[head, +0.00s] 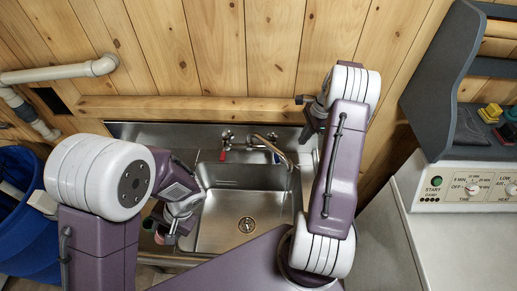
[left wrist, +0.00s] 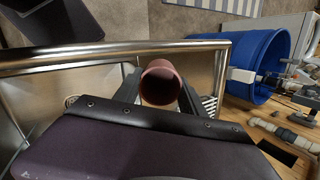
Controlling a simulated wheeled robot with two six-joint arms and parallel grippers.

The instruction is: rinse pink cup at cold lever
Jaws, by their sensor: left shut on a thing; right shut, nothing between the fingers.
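The pink cup (left wrist: 160,84) is between the fingers of my left gripper (left wrist: 159,92), and its open mouth shows in the left wrist view. In the head view my left gripper (head: 172,228) is at the left rim of the steel sink (head: 222,240); the cup is small and mostly hidden there. The blue cold lever (head: 276,157) is at the right of the tap, and the red lever (head: 225,155) is at the left. The spout (head: 277,147) reaches over the basin. My right gripper (head: 306,132) is shut and empty near the sink's back right corner, partly hidden by its arm.
A blue bin (head: 25,225) stands left of the sink and also shows in the left wrist view (left wrist: 245,58). White pipes (head: 60,72) run along the plank wall. A control panel (head: 470,187) and a pale counter (head: 440,245) are at the right. The basin looks empty.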

